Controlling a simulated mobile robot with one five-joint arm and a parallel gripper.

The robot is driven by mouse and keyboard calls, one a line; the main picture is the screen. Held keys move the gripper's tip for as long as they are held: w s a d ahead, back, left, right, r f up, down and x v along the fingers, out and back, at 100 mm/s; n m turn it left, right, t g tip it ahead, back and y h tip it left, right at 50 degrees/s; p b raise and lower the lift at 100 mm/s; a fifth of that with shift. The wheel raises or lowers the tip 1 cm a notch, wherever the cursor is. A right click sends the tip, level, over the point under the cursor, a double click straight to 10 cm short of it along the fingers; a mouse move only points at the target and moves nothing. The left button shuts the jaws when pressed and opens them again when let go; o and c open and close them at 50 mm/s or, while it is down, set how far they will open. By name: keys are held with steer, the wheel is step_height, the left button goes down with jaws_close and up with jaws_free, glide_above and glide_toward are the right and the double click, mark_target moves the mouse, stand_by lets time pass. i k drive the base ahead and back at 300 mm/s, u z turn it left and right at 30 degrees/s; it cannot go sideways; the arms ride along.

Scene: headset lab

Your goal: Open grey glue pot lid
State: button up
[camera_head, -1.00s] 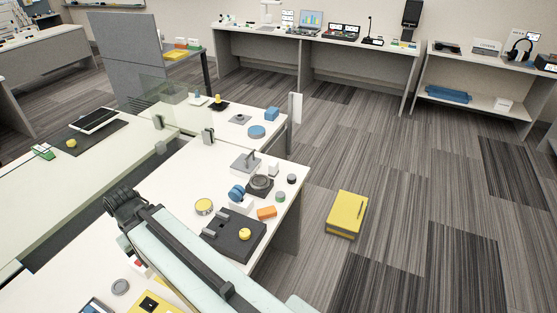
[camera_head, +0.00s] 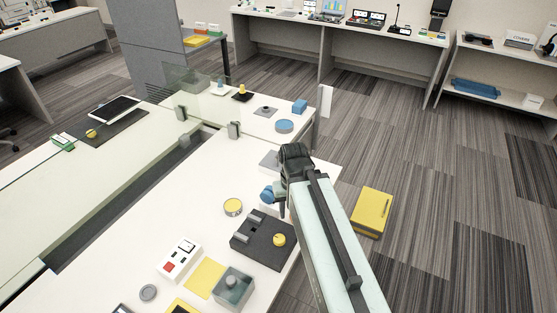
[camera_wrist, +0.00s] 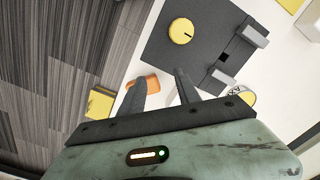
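No pot in view is clearly marked as the grey glue pot. A round, grey-sided pot with a yellow top (camera_head: 233,207) stands on the white table, left of a dark block with a yellow knob. What looks like the same pot is partly visible in the wrist view (camera_wrist: 246,97), right of my fingers. A flat grey disc (camera_head: 148,292) lies nearer the front. My gripper (camera_wrist: 158,78) is open and empty, its two dark fingers apart above the table edge. In the head view my arm hides part of the table's right side.
The dark block (camera_head: 262,240) also shows ahead of my fingers in the wrist view (camera_wrist: 205,42). An orange block (camera_wrist: 150,82) is partly behind the left finger. A clear-sided grey box (camera_head: 233,286) and a white panel (camera_head: 179,259) stand nearby. A yellow case (camera_head: 371,210) lies on the floor.

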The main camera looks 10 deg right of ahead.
mark_target(270, 161)
steer(key=u, duration=1.65)
steer(key=k, duration=1.45)
steer(key=z, duration=1.25)
steer(key=i, duration=1.7)
steer(key=u, duration=0.1)
